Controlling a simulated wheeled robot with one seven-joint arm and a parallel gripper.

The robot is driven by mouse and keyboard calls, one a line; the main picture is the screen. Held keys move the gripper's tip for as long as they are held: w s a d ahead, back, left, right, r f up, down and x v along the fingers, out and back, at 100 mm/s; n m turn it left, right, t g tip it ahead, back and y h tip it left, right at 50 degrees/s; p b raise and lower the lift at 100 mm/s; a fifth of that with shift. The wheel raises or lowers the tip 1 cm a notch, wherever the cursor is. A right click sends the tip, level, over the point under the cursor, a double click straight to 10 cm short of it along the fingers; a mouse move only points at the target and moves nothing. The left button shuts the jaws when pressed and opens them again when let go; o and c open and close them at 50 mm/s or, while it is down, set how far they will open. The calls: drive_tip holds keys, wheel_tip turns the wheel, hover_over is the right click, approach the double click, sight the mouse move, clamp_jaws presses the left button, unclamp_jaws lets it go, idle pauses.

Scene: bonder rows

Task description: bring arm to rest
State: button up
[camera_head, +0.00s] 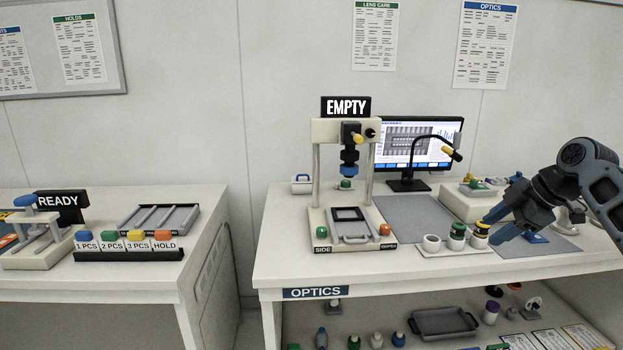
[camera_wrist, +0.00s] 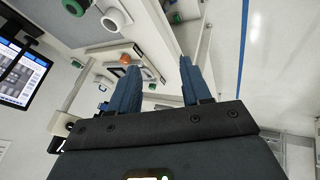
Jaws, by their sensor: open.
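My arm comes in from the right in the head view, over the optics bench (camera_head: 310,262). My gripper (camera_head: 492,226) points down and left, with its blue fingers close to the small jars by the bench's front edge. In the wrist view my gripper (camera_wrist: 157,63) has its two blue fingers spread apart, with nothing held between them. Beyond the fingers the wrist view shows part of the bench and the floor. The head view cannot show whether the fingertips touch the jar with the yellow band (camera_head: 480,236).
The jar with the green band (camera_head: 456,236) and a white cup (camera_head: 431,243) stand left of my gripper. A press fixture under an EMPTY sign (camera_head: 346,106), a monitor (camera_head: 432,128) and a gooseneck lamp (camera_head: 452,153) stand further left. A gap separates the left bench (camera_head: 120,277).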

drive_tip(key=s+a+f+m+t+y, duration=0.1)
drive_tip(key=s+a+f+m+t, duration=0.3)
drive_tip(key=a+f, duration=1.35)
drive_tip(key=s+a+f+m+t+h, duration=0.1)
drive_tip(key=s+a+f+m, duration=0.25)
drive_tip(key=s, duration=0.45)
drive_tip(key=s+a+f+m+t, duration=0.1)
drive_tip(key=s+a+f+m, duration=0.3)
drive_tip(key=s, duration=0.5)
drive_tip(key=s+r+m+t+h, duration=0.2)
drive_tip(key=s+m+h, duration=0.2)
drive_tip(key=s, duration=1.9)
drive_tip(key=s+d+r+t, duration=0.1)
drive_tip(key=s+d+r, duration=0.3)
drive_tip(key=s+r, duration=1)
drive_tip(key=shift+s+r+t, duration=0.3)
drive_tip(key=shift+s+r, duration=0.05)
drive_tip(key=shift+s, duration=0.05)
